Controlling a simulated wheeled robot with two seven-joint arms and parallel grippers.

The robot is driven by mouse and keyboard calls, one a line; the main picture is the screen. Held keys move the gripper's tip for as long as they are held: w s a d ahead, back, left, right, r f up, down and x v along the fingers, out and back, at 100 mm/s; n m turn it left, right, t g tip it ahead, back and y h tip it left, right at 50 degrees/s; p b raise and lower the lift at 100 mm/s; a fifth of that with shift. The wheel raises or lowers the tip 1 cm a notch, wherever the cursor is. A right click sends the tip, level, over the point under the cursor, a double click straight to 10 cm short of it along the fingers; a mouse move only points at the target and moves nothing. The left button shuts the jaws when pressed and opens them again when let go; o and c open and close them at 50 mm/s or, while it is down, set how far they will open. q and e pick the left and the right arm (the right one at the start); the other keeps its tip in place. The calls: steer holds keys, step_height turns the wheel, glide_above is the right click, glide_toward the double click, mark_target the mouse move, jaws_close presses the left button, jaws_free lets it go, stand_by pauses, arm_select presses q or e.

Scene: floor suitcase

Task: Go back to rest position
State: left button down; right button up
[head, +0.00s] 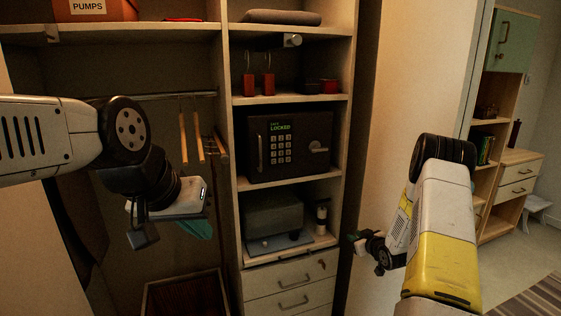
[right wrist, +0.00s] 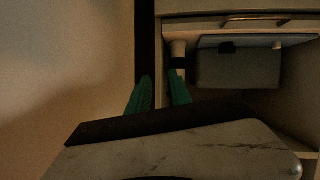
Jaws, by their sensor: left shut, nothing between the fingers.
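My left gripper (head: 198,229) hangs below its wrist at the left of the head view, in front of the hanging side of the closet. Its teal fingers are shut and hold nothing. My right gripper (head: 357,240) is beside the right edge of the shelf column in the head view, small and partly hidden by its own wrist. In the right wrist view its two green fingers (right wrist: 159,92) stand apart with an empty gap between them. The right arm reaches forward from the lower right.
A dark safe (head: 290,146) reading LOCKED sits on the middle shelf. A grey box (head: 273,222) and a small bottle-like item (head: 321,215) are on the shelf below, above closed drawers (head: 292,284). A pale wall (head: 415,75) stands behind my right arm.

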step_height(320, 180, up, 14)
steer(key=s+m+g+h, duration=0.1)
steer(key=s+h, duration=0.1)
steer(key=s+a+r+m+g, duration=0.2)
steer(key=s+a+r, duration=0.2)
steer(key=s+r, duration=0.65)
steer(key=s+a+r+g, duration=0.1)
steer(key=s+a+r, duration=0.2)
steer(key=s, duration=0.6)
steer(key=s+a+r+g+y, duration=0.1)
steer(key=s+a+r, duration=0.1)
steer(key=s, duration=0.8)
steer(key=s+a+r+m+g, duration=0.1)
steer(key=s+a+r, duration=0.2)
steer(key=s, duration=0.6)
steer(key=shift+s+a+r+g+y, duration=0.15)
steer(key=shift+a+r+g+y, duration=0.2)
steer(key=shift+a, duration=0.7)
